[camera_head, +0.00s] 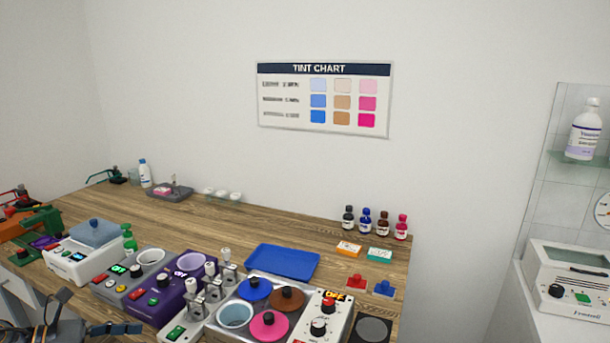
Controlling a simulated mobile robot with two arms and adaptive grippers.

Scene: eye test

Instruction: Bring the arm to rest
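My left gripper (97,314) is at the bottom left corner, dark and partly cut off by the frame edge. Its fingers look spread apart, with nothing visible between them. It is in front of the wooden table (205,228), near the white unit (72,262) with a blue-grey lid. My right gripper is not in view.
A purple heater (178,292), a multi-pot unit (338,308) with coloured lids and a blue tray (282,262) crowd the table front. Small bottles (366,220) stand at the back right. A white cabinet (565,290) is at right. The table's back middle is clear.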

